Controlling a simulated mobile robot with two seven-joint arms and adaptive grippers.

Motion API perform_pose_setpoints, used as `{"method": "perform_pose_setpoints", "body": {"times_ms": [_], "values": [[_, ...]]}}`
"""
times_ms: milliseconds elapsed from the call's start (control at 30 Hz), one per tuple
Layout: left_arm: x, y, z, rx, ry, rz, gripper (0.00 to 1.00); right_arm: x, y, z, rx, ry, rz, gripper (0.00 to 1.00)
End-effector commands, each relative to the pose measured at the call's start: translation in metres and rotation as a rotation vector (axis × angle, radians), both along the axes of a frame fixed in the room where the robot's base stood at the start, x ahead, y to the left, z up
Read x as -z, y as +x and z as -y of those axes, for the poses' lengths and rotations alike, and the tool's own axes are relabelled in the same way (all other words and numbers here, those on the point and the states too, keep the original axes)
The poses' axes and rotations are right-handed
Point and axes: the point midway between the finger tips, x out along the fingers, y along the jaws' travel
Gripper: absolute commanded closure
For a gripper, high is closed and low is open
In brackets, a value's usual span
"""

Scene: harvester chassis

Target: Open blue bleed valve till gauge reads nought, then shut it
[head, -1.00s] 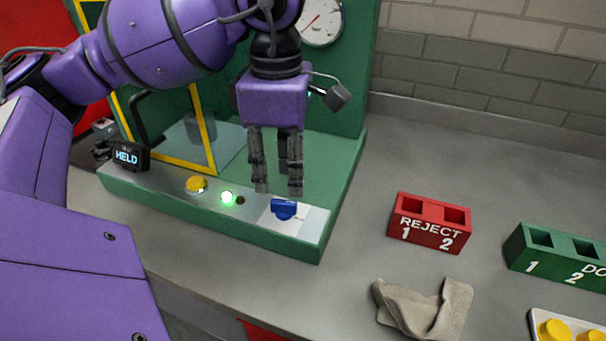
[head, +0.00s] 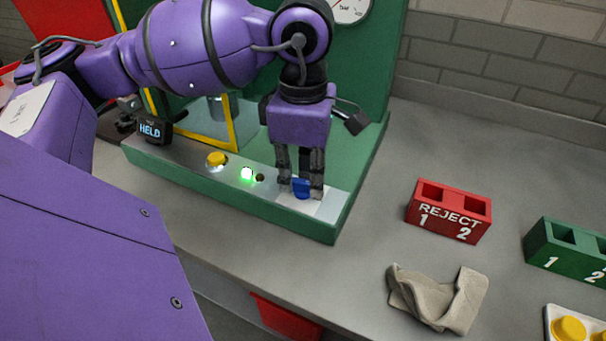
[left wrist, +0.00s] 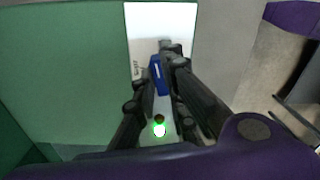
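The blue bleed valve (head: 301,188) is a small blue handle on a white plate at the front right of the green fixture. My left gripper (head: 301,192) points down over it, one finger on each side, open with the handle between. In the left wrist view the blue handle (left wrist: 159,76) lies between the dark fingers (left wrist: 165,78); I cannot tell whether they touch it. The gauge (head: 349,9) at the top is cut off by the picture edge, so its reading cannot be told. My right gripper is not in view.
A green light (head: 246,174), a yellow button (head: 217,159) and a display reading HELD (head: 150,130) sit along the fixture's front. A red REJECT block (head: 449,212), a grey cloth (head: 437,298) and a green block (head: 566,248) lie to the right on the grey bench.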

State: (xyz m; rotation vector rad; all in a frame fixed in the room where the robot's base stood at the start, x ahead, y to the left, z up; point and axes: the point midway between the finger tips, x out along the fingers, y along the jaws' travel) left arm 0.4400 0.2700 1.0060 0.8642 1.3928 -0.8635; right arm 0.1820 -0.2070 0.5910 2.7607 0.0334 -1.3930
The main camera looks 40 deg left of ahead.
Motion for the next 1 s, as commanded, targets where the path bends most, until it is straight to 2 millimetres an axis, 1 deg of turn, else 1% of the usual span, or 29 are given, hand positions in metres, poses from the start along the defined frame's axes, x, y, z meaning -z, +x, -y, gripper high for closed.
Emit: {"method": "perform_pose_setpoints", "body": {"times_ms": [267, 467, 667, 1000], "values": [[0.0, 0.0, 0.0, -0.008, 0.0, 0.0, 1.0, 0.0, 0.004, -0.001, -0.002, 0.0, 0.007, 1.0], [0.0, 0.0, 0.0, -0.068, 0.0, 0.0, 1.0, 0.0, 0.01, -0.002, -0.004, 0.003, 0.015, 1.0], [0.0, 0.0, 0.0, -0.2, -0.001, 0.001, 1.0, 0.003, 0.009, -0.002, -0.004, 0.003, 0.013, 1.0], [0.0, 0.0, 0.0, -0.517, -0.001, 0.001, 1.0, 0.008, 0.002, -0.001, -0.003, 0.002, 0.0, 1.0]]}}
